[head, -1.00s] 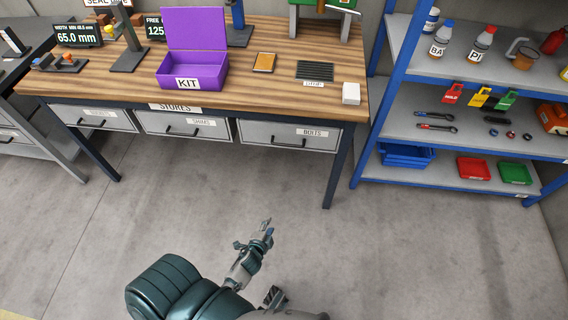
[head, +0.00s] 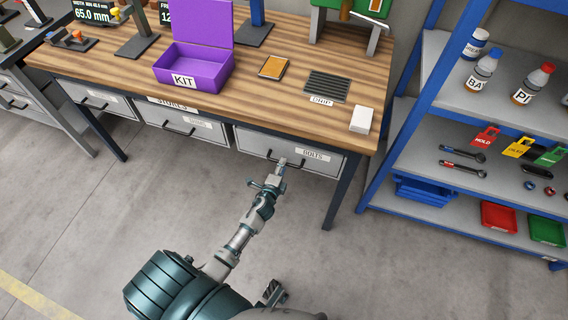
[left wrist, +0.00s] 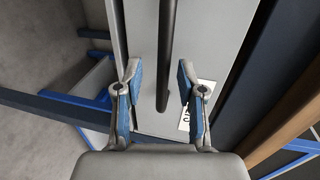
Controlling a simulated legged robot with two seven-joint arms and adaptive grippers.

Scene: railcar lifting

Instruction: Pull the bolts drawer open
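The bolts drawer (head: 254,142) is the right one of three grey drawers under the wooden bench; its front looks flush with its frame. Its label sits at the right of the front. My left gripper (head: 281,165) is at the drawer front, over its dark handle, hiding part of it. In the left wrist view, my left gripper (left wrist: 159,78) is open, with one blue-padded finger on each side of the dark handle bar (left wrist: 170,40). A gap shows between the bar and each finger. The drawer front (left wrist: 141,30) lies behind.
The bench (head: 225,98) carries a purple kit box (head: 190,65), a dark ridged mat (head: 327,86) and a white block (head: 361,120). A bench leg (head: 342,192) stands right of the drawer. A blue shelf rack (head: 375,185) stands further right. Floor before the bench is clear.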

